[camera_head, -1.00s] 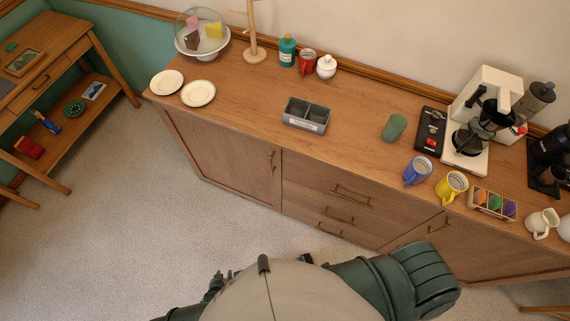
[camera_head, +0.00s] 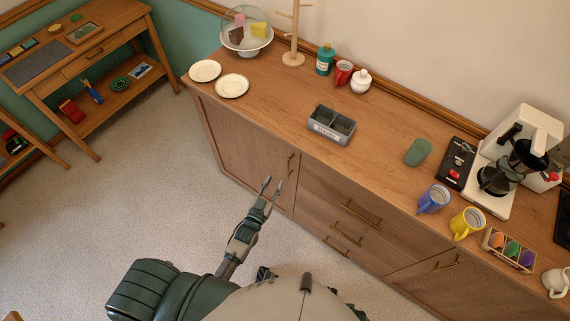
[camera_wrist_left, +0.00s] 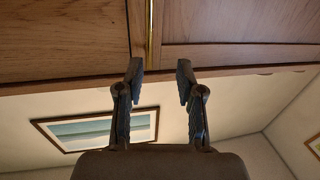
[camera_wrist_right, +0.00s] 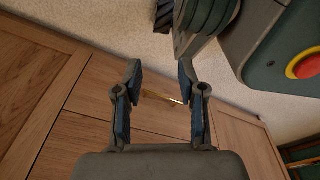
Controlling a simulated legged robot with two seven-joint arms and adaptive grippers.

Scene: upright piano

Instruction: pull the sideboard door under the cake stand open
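The wooden sideboard door (camera_head: 235,140) under the cake stand (camera_head: 247,50) is closed. Its upright brass handle (camera_head: 290,165) is near the door's right edge. My left gripper (camera_head: 273,184) is open and empty in front of the door, left of and below the handle in the head view. In the left wrist view, the brass handle (camera_wrist_left: 150,35) lies ahead of the open fingers (camera_wrist_left: 160,72), nearer the left one. My right gripper (camera_wrist_right: 160,72) is open and empty in its wrist view, facing the sideboard's drawers. I cannot make it out in the head view.
Two plates (camera_head: 232,86), a grey divided box (camera_head: 331,125), mugs (camera_head: 433,198) and a coffee maker (camera_head: 515,160) stand on the sideboard top (camera_head: 285,100). Drawers (camera_head: 345,215) adjoin the door. A side table (camera_head: 125,30) stands at left. The carpet (camera_head: 150,190) before the door is clear.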

